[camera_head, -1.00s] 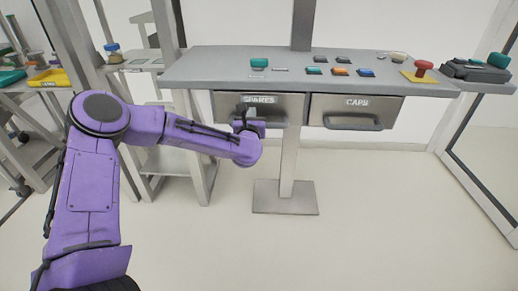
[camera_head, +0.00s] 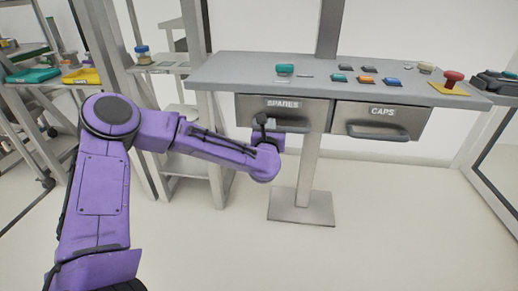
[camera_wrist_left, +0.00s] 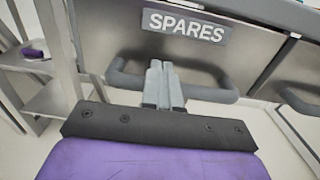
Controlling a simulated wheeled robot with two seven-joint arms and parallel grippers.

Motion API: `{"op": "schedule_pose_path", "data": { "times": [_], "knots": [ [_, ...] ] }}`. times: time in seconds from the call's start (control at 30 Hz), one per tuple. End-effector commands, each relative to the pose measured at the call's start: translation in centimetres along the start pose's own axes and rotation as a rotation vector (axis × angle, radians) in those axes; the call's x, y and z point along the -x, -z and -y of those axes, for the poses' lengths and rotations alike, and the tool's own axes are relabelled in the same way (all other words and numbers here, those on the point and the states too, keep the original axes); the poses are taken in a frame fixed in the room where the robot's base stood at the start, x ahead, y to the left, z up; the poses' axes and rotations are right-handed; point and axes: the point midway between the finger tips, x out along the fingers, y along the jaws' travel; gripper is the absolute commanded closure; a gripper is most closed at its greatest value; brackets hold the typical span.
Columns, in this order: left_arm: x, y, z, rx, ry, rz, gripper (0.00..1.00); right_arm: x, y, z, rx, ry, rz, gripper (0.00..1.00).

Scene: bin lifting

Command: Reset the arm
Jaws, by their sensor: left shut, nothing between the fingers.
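My left arm is purple and reaches in from the left in the head view. Its gripper (camera_head: 262,121) is at the front of the SPARES drawer (camera_head: 252,104), by the drawer's handle. In the left wrist view the gripper's grey fingers (camera_wrist_left: 160,72) are together and empty. They overlap the middle of the dark bar handle (camera_wrist_left: 205,92), below the SPARES label (camera_wrist_left: 187,27). Whether they touch the handle I cannot tell. The SPARES drawer looks shut. My right gripper is in neither view.
The CAPS drawer (camera_head: 410,118) sits to the right under the grey workbench (camera_head: 240,72). On the bench are several small coloured blocks and a red button (camera_head: 453,78) on a yellow base. A shelf rack (camera_head: 175,170) stands close behind my left arm. The floor in front is clear.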

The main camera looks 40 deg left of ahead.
Motion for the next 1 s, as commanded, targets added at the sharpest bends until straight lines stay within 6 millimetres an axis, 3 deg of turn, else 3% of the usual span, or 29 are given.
{"op": "schedule_pose_path", "data": {
  "times": [0.1, 0.3, 0.63, 0.73, 0.87, 0.93, 1.0],
  "knots": [
    [3.6, 0.2, 0.1, 0.001, 0.006, -0.002, 1.0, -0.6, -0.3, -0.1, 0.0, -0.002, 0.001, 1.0],
    [7.7, 0.2, -0.7, 0.0, -0.007, -0.003, 1.0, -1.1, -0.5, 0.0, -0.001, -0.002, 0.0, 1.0],
    [9.0, 0.2, -0.5, -0.005, -0.006, -0.005, 1.0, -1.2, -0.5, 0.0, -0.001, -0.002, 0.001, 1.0],
    [9.0, 0.2, -0.3, -0.094, 0.004, -0.006, 1.0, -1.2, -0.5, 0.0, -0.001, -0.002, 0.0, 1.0],
    [9.7, 2.0, 1.1, -0.538, 0.097, -0.048, 1.0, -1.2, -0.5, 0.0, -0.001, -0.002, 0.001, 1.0],
    [11.5, 6.2, 2.5, -0.963, 0.235, -0.098, 1.0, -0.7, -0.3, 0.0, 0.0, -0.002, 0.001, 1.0],
    [14.6, 12.0, 3.0, -1.391, 0.423, -0.149, 1.0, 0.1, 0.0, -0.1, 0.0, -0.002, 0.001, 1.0]
  ]
}}
